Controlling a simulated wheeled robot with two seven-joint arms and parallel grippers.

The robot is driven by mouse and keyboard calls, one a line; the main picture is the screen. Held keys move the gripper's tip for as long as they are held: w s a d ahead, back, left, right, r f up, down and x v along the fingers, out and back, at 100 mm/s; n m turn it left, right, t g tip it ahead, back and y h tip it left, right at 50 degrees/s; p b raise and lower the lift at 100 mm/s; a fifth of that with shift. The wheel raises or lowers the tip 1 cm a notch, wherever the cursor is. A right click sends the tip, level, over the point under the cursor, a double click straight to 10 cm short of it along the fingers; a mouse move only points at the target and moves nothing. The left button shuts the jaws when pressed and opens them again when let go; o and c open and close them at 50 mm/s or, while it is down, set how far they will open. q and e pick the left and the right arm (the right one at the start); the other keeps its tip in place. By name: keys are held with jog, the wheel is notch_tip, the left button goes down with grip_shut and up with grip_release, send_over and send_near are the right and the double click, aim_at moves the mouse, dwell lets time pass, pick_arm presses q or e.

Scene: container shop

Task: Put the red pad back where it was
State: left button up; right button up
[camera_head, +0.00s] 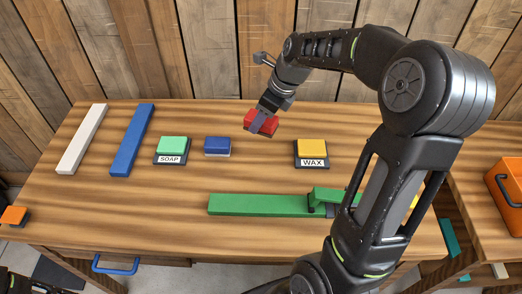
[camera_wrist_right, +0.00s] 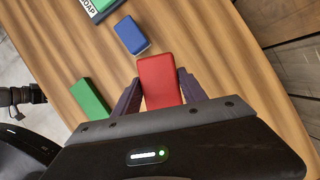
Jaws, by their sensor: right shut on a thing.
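The red pad (camera_head: 263,122) is held between the fingers of my right gripper (camera_head: 259,119), towards the back of the wooden table, right of the blue pad (camera_head: 217,146). In the right wrist view the red pad (camera_wrist_right: 160,83) sits between the two fingers of the right gripper (camera_wrist_right: 160,88). The pad's height over the table is hard to judge. A green pad (camera_head: 173,144) sits on a plate marked SOAP (camera_head: 170,159). A yellow pad (camera_head: 312,147) sits on a plate marked WAX (camera_head: 313,162). My left gripper is not visible.
A white bar (camera_head: 82,139) and a blue bar (camera_head: 132,140) lie at the left. A long green bar (camera_head: 257,205) lies near the front, partly behind my right arm. An orange container (camera_head: 506,182) is at the far right. Bare table (camera_head: 265,170) lies between the blue pad and WAX plate.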

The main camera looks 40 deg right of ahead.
notch_tip(320, 180, down, 6)
jog(key=shift+f, duration=0.1)
dwell(0.4)
jog(key=shift+f, duration=1.85)
jog(key=shift+f, duration=0.15)
jog(key=o, duration=1.3)
